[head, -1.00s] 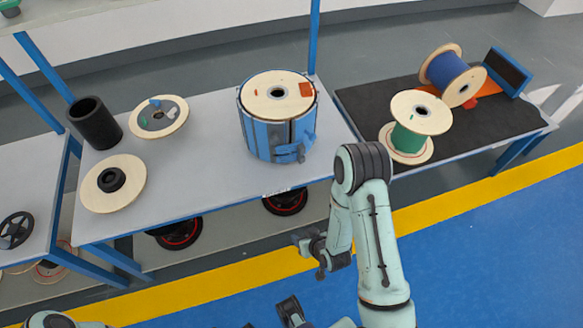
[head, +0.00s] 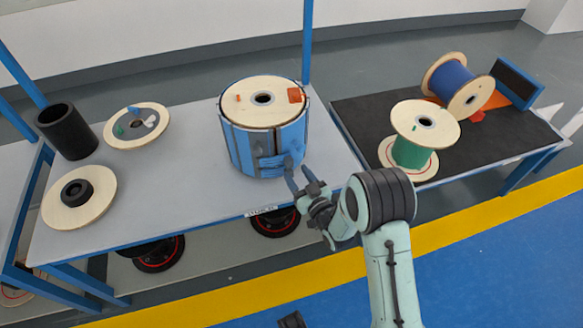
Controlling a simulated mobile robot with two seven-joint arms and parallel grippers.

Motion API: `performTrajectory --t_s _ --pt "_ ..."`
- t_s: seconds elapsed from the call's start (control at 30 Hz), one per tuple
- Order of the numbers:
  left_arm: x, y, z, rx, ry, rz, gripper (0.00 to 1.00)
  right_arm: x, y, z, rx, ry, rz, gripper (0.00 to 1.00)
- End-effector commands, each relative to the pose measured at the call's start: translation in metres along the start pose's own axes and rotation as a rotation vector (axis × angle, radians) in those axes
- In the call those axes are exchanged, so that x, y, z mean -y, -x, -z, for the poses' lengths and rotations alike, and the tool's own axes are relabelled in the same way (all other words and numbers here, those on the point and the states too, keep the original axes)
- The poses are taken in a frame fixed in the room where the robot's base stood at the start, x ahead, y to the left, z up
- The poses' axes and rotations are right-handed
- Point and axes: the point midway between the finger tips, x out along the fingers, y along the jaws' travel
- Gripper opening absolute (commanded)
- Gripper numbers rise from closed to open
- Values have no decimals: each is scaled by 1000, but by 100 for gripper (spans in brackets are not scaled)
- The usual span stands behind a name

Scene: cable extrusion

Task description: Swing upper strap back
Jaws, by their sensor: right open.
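A blue clamp fixture (head: 241,147) stands on the grey table, wrapped around a large drum with a pale wooden top (head: 255,104). Blue straps (head: 268,160) cross the lower front right of the fixture. A thin blue piece (head: 289,174) sticks out there towards my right gripper; I cannot tell whether it is the upper strap's end. My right gripper (head: 301,185) is open, just in front of and to the right of the straps. I cannot tell whether its fingers touch the blue piece. Only a dark piece shows at the bottom edge, perhaps of my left gripper (head: 292,320).
The grey table (head: 190,190) also holds a black cylinder (head: 67,131), a wooden disc with small parts (head: 152,122) and a flange with a black hub (head: 93,207).

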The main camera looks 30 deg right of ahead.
Motion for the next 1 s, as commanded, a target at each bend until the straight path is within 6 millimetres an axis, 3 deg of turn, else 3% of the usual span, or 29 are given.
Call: performTrajectory --t_s 0.23,0.63,0.8,1.0 --pt "2 -5 6 -19 2 2 43 0 -34 -1 0 1 0 51" --pt "2 -6 8 -24 2 2 43 0 -41 0 2 -1 -1 51" --pt "2 -6 8 -24 2 2 43 0 -41 0 2 -1 -1 0" --pt "2 -6 8 -25 2 2 43 1 -41 -1 2 -1 0 0"
